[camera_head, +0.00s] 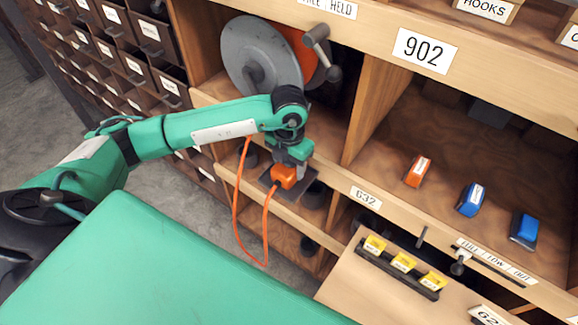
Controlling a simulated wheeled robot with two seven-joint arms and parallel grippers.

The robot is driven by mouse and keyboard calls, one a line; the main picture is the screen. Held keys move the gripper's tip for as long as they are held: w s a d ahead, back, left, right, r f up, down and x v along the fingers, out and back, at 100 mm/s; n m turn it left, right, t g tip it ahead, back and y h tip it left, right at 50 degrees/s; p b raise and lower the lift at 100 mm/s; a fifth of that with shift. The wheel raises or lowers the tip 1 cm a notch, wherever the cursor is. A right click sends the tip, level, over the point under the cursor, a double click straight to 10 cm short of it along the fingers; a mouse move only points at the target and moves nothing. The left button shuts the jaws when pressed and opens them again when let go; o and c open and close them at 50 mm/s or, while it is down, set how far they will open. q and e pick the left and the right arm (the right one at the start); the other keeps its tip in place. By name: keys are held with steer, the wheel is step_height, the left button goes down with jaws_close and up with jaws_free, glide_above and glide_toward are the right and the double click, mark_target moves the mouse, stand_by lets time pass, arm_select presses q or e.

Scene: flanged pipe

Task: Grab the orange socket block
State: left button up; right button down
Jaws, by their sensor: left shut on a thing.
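The orange socket block (284,176) is below the end of my left arm, above a small dark plate at the front of the shelves. My left gripper (289,161) points down and is shut on the block, with its fingers largely hidden by the wrist and the block. An orange cable (236,205) hangs in a loop beside and below the block. Whether the block touches the dark plate I cannot tell. My right gripper is not in view.
A smaller orange block (418,170) and two blue blocks (470,199) sit on the shelf at right. A grey reel (262,68) with a crank stands behind my arm. A rack with yellow-labelled pieces (403,262) lies on the lower board. Drawers (112,45) line the left.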

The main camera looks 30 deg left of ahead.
arm_select(q)
steer(key=shift+r, duration=0.3)
step_height(320, 180, up, 2)
steer(key=shift+r+b, duration=0.1)
steer(key=shift+b, duration=0.9)
steer(key=s+a+p, duration=0.1)
steer(key=s+a, duration=0.1)
steer(key=s, duration=1.6)
steer(key=shift+a+r, duration=0.15)
steer(key=shift+a, duration=0.1)
